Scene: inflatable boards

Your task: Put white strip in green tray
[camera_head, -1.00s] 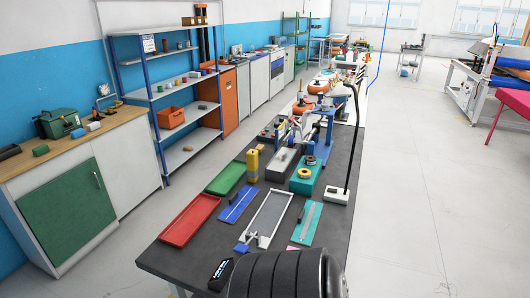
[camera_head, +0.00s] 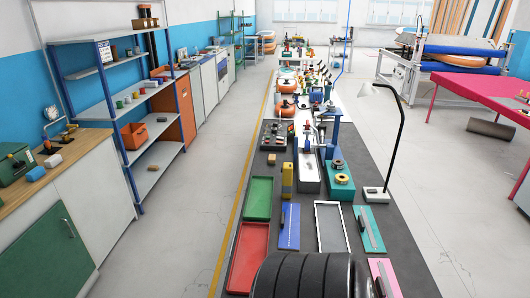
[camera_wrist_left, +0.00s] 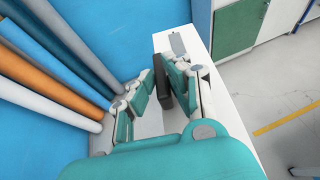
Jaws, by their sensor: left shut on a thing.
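The green tray (camera_head: 258,198) lies empty on the dark bench in the head view, behind a red tray (camera_head: 248,258). A pale strip lies on a teal board (camera_head: 371,229), and a thinner one on a blue board (camera_head: 289,226); I cannot tell whether either is the white strip. My right gripper is in neither view.
A grey-framed tray (camera_head: 330,229), a yellow block (camera_head: 288,180) and a lamp (camera_head: 388,130) stand on the bench. Shelves (camera_head: 110,105) line the left wall. Coloured rolls (camera_wrist_left: 50,60) lean near the gripper in the left wrist view. The floor left of the bench is clear.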

